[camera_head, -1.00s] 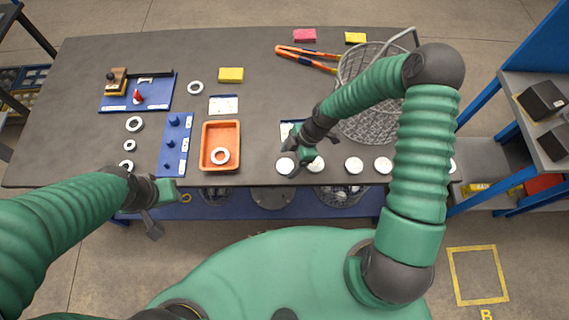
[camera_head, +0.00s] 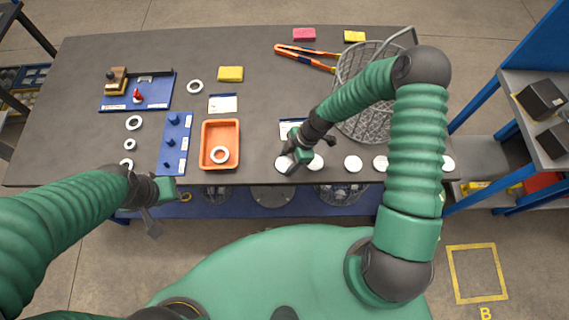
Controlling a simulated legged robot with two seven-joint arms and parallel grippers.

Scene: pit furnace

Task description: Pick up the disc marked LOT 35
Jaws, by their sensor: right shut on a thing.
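Several white discs stand in a row along the table's front edge: a leftmost disc (camera_head: 282,164), one beside it (camera_head: 317,162), a third (camera_head: 353,164), and others partly behind my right arm, such as the far right disc (camera_head: 448,163). No lot marking is readable, so I cannot tell which is LOT 35. My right gripper (camera_head: 291,161) points down at the leftmost disc and is shut on it, partly covering it. The disc is at or very near table height. My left gripper (camera_head: 158,207) hangs at the front edge, away from the discs; its jaw opening is unclear.
An orange tray (camera_head: 205,160) holding a white ring and a blue peg board (camera_head: 164,160) lie left of the discs. A wire basket (camera_head: 365,127) and orange-handled tongs (camera_head: 306,50) are behind my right arm.

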